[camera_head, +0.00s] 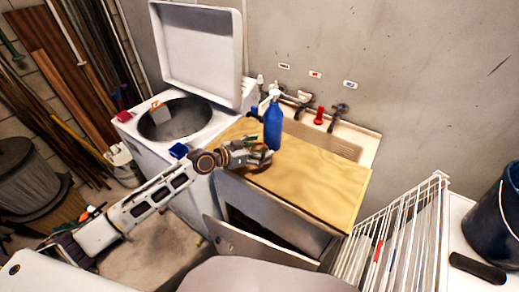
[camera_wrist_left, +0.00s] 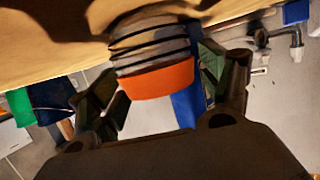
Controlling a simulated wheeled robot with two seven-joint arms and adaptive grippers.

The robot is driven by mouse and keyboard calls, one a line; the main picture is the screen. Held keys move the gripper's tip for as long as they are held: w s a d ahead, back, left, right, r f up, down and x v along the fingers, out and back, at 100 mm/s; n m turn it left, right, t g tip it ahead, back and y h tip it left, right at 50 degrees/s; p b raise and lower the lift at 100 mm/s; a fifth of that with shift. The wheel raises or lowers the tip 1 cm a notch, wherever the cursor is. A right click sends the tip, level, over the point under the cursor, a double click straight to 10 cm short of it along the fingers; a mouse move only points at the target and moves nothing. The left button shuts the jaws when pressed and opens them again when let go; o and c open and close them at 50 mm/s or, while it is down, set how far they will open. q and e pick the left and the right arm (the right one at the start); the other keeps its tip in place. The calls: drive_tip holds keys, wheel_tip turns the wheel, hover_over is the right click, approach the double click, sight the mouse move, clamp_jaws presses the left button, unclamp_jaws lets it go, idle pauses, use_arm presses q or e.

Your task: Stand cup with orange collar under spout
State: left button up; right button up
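A grey ribbed cup with an orange collar (camera_wrist_left: 155,81) is between the fingers of my left gripper (camera_wrist_left: 158,65) in the left wrist view. The fingertips lie close on both sides of it; contact is unclear. In the head view, my left gripper (camera_head: 262,157) is at the left part of the wooden board (camera_head: 318,182), and the cup is mostly hidden there. Wall taps, one at the right (camera_head: 339,110), stand behind the sink (camera_head: 325,142). Which spout the task means is unclear. My right gripper is not in view.
A blue bottle (camera_head: 273,126) stands behind my left gripper. A small red object (camera_head: 319,116) is near the taps. An open-lidded washer (camera_head: 150,152) stands left, a white wire rack (camera_head: 395,245) right. The board's right part is clear.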

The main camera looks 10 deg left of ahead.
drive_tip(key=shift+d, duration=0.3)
use_arm(q)
drive_tip(key=shift+r, duration=0.15)
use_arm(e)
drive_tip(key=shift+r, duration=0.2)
use_arm(q)
drive_tip(key=shift+s+a, duration=0.35)
drive_tip(key=shift+b+v, duration=0.4)
drive_tip(key=shift+v, duration=1.9)
drive_tip(key=shift+b+v, duration=0.5)
drive_tip(key=shift+v, duration=1.95)
drive_tip(key=shift+s+a+r, duration=0.35)
drive_tip(key=shift+s+a, duration=0.1)
drive_tip(key=shift+s, duration=0.05)
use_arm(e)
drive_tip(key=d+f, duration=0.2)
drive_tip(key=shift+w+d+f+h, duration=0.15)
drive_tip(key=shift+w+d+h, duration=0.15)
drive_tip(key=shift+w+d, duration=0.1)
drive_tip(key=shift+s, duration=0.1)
